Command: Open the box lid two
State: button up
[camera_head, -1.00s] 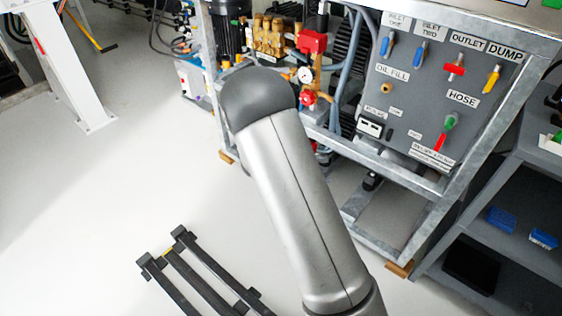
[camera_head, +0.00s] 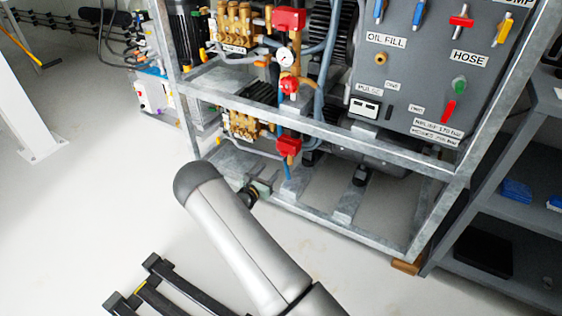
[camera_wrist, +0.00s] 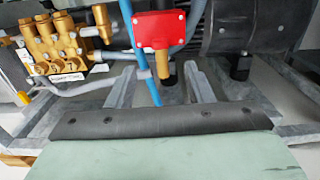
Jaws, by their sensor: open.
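My gripper (camera_head: 262,188) shows small beyond the rounded end of my arm, in front of the skid's lower rail. Part of it is hidden by the arm. It is open, and nothing is seen held in it. In the wrist view a pale green plate with a dark, screwed strip (camera_wrist: 165,121) fills the bottom; it looks like part of my gripper, and no separate fingertips can be made out. I cannot single out box lid two in either view. A red box-shaped part (camera_wrist: 158,30) on the pipework is ahead of the strip, apart from it.
The galvanized pump skid (camera_head: 300,125) is close ahead, with brass pumps (camera_head: 237,25), pipes and a grey control panel (camera_head: 410,75). A shelf (camera_head: 500,215) stands at the right. A black floor frame (camera_head: 165,290) lies at lower left.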

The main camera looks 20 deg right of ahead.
aim_at(283, 154)
jog(key=b+x, duration=0.3)
jog(key=x, duration=0.6)
jog(key=shift+w+d, duration=0.25)
jog(key=shift+r, duration=0.1)
jog(key=c, duration=1)
